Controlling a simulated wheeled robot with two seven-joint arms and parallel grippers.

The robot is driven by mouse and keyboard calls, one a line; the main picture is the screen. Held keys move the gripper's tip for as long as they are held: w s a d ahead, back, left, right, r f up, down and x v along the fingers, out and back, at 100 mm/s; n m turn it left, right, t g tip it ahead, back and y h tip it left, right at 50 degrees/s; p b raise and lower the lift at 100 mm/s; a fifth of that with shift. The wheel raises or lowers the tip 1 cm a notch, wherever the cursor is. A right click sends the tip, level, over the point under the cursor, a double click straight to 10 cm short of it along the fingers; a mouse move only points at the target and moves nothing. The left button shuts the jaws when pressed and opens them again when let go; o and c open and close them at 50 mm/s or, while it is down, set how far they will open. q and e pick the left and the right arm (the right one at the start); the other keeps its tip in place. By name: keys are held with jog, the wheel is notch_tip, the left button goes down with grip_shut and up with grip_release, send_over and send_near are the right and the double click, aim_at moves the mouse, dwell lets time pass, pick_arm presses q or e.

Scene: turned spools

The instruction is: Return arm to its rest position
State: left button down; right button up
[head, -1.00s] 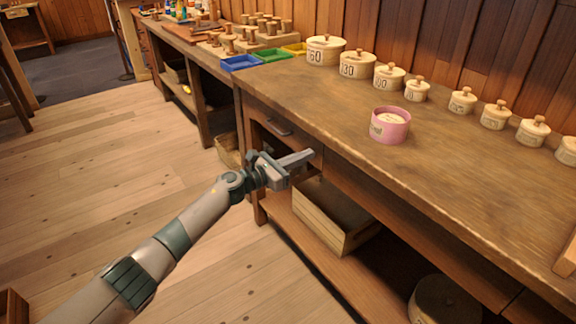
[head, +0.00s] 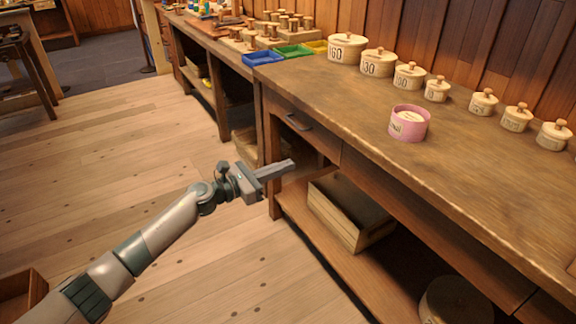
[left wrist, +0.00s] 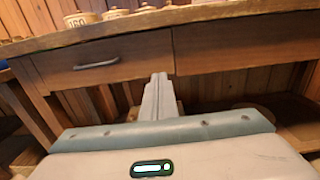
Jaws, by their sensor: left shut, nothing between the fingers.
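My left gripper (head: 276,171) is shut and empty. In the head view it hangs in front of the workbench, below the bench top and near the drawer's left end. In the left wrist view its closed fingers (left wrist: 158,97) point at the bench front, below the seam between two drawers. My left arm (head: 150,240) reaches in from the lower left of the head view over the wooden floor. My right gripper is in neither view.
The workbench (head: 400,165) carries a pink tub (head: 409,123), a row of lidded round boxes (head: 347,48) and blue, green and yellow trays. A wooden crate (head: 345,212) sits on the lower shelf.

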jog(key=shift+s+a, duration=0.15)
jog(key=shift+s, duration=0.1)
